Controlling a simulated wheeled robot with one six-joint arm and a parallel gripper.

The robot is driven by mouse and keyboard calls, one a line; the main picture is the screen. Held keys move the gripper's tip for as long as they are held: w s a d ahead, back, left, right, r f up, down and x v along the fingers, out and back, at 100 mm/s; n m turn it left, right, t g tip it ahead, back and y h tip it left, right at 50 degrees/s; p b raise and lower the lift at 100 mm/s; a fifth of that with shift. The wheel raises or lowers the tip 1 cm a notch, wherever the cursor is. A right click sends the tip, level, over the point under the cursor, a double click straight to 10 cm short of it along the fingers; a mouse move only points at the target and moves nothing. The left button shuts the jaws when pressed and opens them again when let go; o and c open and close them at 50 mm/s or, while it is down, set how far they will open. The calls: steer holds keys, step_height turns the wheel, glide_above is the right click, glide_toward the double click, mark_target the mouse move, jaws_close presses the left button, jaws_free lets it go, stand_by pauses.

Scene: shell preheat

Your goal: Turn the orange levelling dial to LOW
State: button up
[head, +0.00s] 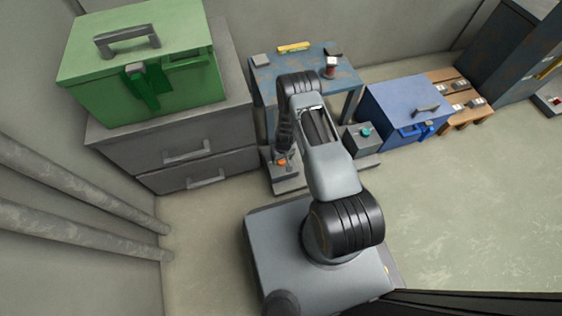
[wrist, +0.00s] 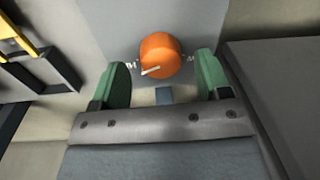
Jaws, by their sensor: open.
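The orange levelling dial (wrist: 160,55) is a round knob on a grey panel (wrist: 195,18). It has a pale pointer line toward its lower left edge in the wrist view. Small white marks sit at its left and right; their lettering is too small to read. In the head view the orange dial (head: 282,161) is small, at the lower left of my arm. My gripper (wrist: 162,82) is open, with its two green-tipped fingers on either side of the dial's near edge. I cannot tell whether they touch it. In the head view my arm hides the gripper.
A green box (head: 140,75) stands on a grey drawer cabinet (head: 185,150) at the left. A worn blue table (head: 270,75) is behind my arm. A grey box with a teal knob (head: 365,132) and a blue chest (head: 400,105) stand to the right.

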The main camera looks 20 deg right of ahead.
steer(key=shift+f, duration=0.75)
steer(key=shift+c, duration=0.5)
steer(key=c, duration=0.7)
steer(key=shift+a, duration=0.2)
steer(key=shift+c, duration=0.6)
steer(key=shift+d, duration=0.1)
